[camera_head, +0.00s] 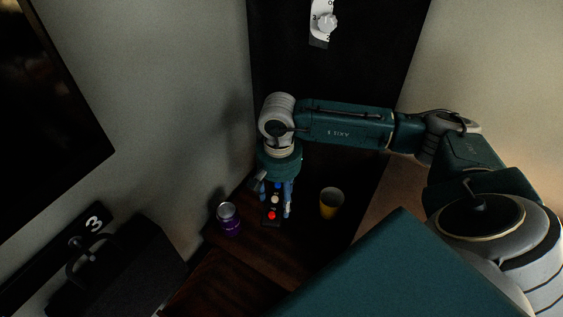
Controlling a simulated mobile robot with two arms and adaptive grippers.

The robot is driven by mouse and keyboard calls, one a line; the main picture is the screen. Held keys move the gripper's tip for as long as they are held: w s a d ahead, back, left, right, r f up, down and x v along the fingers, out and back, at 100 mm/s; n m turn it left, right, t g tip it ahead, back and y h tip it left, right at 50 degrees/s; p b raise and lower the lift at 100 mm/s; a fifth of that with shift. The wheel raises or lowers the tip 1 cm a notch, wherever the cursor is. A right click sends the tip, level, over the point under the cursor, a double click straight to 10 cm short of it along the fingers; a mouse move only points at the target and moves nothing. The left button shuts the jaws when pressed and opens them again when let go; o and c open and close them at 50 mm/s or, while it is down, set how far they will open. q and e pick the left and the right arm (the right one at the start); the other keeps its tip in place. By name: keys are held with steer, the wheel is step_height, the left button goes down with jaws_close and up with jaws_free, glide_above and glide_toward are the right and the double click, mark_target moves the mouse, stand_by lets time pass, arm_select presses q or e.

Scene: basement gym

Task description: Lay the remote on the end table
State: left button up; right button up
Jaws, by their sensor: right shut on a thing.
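The remote (273,206) is a small dark bar with blue, white and red buttons. My right gripper (275,207) is shut on it, with a finger on each side, and points down over the end table. The end table (255,247) is dark wood and stands in the corner below the gripper. I cannot tell whether the remote touches the tabletop. My left gripper is not in view.
A purple can (228,219) stands on the table left of the gripper. A yellow cup (331,203) stands to its right. A black case-like object (120,270) with a handle is at the lower left. Bare wood shows at the table's front.

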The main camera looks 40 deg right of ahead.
mark_target(280, 235)
step_height(280, 235, down, 18)
steer(key=shift+s+a+r+p, duration=0.1)
steer(key=shift+s+p, duration=0.05)
steer(key=shift+p, duration=0.4)
steer(key=shift+f, duration=0.2)
steer(key=o, duration=1.3)
step_height(280, 235, up, 12)
steer(key=shift+r+b, duration=0.2)
steer(key=shift+b, duration=0.4)
